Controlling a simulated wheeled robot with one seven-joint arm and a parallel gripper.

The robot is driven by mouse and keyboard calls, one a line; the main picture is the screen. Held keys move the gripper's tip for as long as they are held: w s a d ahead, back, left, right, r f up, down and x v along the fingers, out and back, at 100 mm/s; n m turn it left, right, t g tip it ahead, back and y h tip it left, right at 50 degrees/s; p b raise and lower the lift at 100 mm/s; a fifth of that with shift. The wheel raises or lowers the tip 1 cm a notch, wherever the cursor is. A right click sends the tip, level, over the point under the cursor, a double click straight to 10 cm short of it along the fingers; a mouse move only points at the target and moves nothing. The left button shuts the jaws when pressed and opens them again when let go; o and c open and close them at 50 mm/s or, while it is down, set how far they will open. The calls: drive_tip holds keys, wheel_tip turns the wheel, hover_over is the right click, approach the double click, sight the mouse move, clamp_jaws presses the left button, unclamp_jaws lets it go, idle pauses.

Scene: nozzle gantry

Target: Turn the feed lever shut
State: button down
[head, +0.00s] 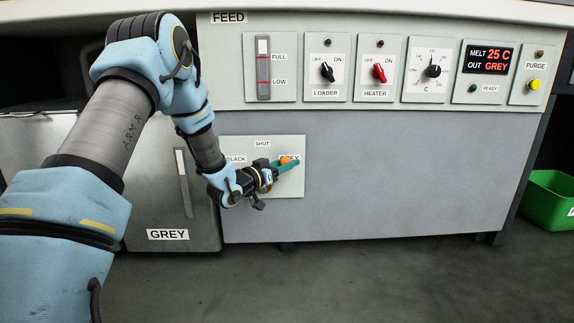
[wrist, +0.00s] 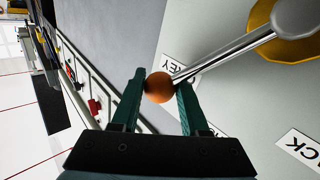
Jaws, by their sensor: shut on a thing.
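The feed lever has an orange ball knob (wrist: 160,87), a metal rod (wrist: 235,46) and a yellow hub (wrist: 290,28). It sits on a pale plate (head: 243,186) marked SHUT at the top, BLACK at the left and GREY at the right. The lever's knob is at the GREY label, which is partly covered in the head view. My gripper (head: 286,164) is at the knob, and in the wrist view its green fingers (wrist: 162,88) stand on both sides of the ball, shut on it. My gripper hides most of the lever in the head view.
Above the plate is a control row with a loader switch (head: 327,73), heater switch (head: 379,73), dial (head: 433,71) and display (head: 487,60) reading 25 C and GREY. A GREY bin (head: 200,215) stands at left, a green crate (head: 545,205) at right. The floor in front is clear.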

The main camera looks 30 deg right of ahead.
drive_tip(key=a+n, duration=0.1)
drive_tip(key=w+a+r+n+t+h, duration=0.1)
drive_tip(key=a+n+h, duration=0.1)
drive_tip(key=shift+w+r+t, duration=0.2)
drive_tip(key=shift+r+t, duration=0.1)
drive_tip(key=shift+w+a+r+n+t+h, duration=0.15)
drive_tip(key=shift+w+a+n+t+h, duration=0.1)
drive_tip(key=shift+a+n+t, duration=0.4)
drive_tip(key=shift+w+a+r+n+t+h, duration=0.1)
drive_tip(key=shift+w+a+n+t+h, duration=0.2)
drive_tip(key=shift+a+n, duration=0.35)
drive_tip(key=shift+w+a+r+n+t+h, duration=0.2)
drive_tip(key=shift+a+n+t, duration=0.25)
drive_tip(key=shift+n, duration=0.45)
drive_tip(key=c, duration=0.7)
unclamp_jaws()
drive_tip(key=p+v, duration=0.3)
drive_tip(key=v, duration=0.7)
drive_tip(key=shift+s+a+f, duration=0.2)
drive_tip(key=shift+a+f, duration=0.05)
drive_tip(key=shift+w, duration=0.1)
